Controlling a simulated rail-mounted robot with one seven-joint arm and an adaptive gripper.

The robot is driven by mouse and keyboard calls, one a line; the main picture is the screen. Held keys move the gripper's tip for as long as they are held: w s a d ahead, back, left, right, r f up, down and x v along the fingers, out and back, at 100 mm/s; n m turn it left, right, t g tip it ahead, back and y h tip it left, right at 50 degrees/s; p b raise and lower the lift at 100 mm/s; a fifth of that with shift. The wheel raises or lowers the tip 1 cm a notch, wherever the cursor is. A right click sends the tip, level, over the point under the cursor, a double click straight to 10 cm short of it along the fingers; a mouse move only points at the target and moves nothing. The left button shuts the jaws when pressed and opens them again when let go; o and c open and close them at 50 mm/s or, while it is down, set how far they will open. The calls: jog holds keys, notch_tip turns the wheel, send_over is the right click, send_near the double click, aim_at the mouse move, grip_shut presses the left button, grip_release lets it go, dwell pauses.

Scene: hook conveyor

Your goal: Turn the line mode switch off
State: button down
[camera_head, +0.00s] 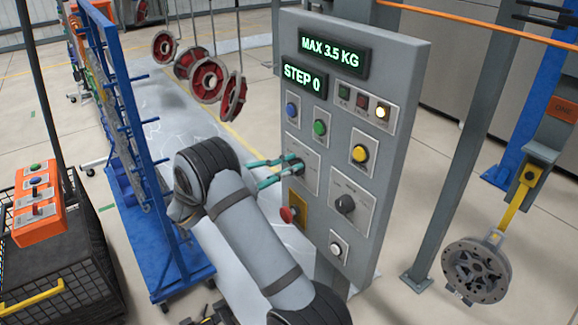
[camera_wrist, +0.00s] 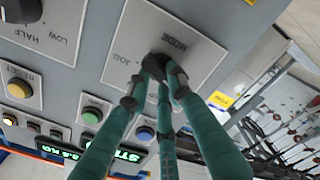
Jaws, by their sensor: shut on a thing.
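The mode switch is a black rotary knob (camera_wrist: 158,63) on a light plate (camera_wrist: 189,38) marked MODE and JOG in the wrist view, which shows the panel upside down. My gripper (camera_wrist: 157,88) has its teal fingers closed around the knob. In the head view my gripper (camera_head: 280,170) reaches the left part of the grey control panel (camera_head: 405,62), at the mode switch plate (camera_head: 309,178). The fingers partly hide the knob, and I cannot read which setting it points to.
A blue button (camera_head: 291,110), a green button (camera_head: 320,127) and a yellow button (camera_head: 360,153) sit above. A red mushroom button (camera_head: 287,215) and another black knob (camera_head: 345,204) sit below. A blue rack (camera_head: 160,235) stands left. Red wheels hang behind.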

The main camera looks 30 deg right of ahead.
jog(key=shift+n, duration=0.6)
jog(key=c, duration=1.5)
grip_release()
jog(key=shift+c, duration=0.2)
jog(key=s+a, duration=0.1)
jog(key=a, duration=1.1)
jog(key=shift+s, duration=0.3)
jog(key=shift+d, duration=0.15)
jog(key=w+d, duration=0.1)
jog(key=d, duration=1)
jog(key=shift+w+d, duration=0.35)
jog(key=shift+d, duration=0.05)
jog(key=shift+a, duration=0.2)
